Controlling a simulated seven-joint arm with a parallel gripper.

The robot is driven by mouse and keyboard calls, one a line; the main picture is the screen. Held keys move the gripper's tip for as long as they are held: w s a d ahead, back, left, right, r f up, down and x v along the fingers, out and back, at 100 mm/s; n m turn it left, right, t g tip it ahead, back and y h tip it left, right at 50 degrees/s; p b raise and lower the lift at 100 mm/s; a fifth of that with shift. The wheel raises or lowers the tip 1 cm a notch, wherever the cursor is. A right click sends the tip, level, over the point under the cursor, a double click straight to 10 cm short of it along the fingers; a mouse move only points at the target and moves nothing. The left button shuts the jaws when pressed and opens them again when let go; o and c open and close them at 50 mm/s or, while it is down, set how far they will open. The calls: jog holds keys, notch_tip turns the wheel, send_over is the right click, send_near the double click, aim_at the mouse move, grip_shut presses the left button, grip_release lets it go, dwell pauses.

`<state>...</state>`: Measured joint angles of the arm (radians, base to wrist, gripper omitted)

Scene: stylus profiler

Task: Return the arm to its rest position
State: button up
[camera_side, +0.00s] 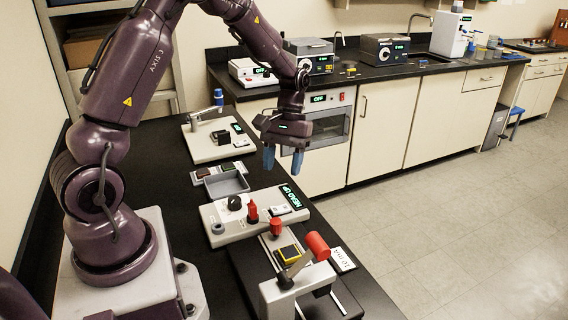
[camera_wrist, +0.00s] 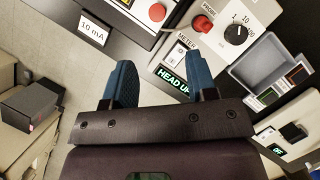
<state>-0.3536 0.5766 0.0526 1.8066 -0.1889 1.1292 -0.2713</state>
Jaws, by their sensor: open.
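My gripper (camera_side: 283,160) hangs in the air with its blue fingers pointing down, above and beyond the profiler's control box in the side view. In the wrist view its two blue fingers (camera_wrist: 160,88) are apart with nothing between them. The control box (camera_side: 240,228) carries a black knob, a red probe knob and a display reading HEAD UP; it also shows in the wrist view (camera_wrist: 262,14). In front of it stands a stage with a yellow-edged dark square (camera_side: 289,254) and a red-handled lever (camera_side: 316,246).
A grey tray (camera_side: 227,184) and dark sample squares (camera_side: 202,172) lie behind the control box. A 10 mA card (camera_side: 342,260) lies at the bench edge. The floor on the right is clear.

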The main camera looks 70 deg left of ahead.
jog(key=s+d+r+m+t+y, duration=0.1)
jog(key=s+d+r+m+t, duration=0.3)
jog(key=s+r, duration=0.3)
jog(key=s+d+r+m+t+y, duration=0.2)
jog(key=s+d+r+m+t, duration=0.2)
jog(key=s+d+r, duration=0.3)
notch_tip(320, 180, up, 4)
jog(key=shift+d+r+m+t, duration=0.1)
jog(key=shift+d+m+t, duration=0.05)
jog(key=shift+m+t, duration=0.3)
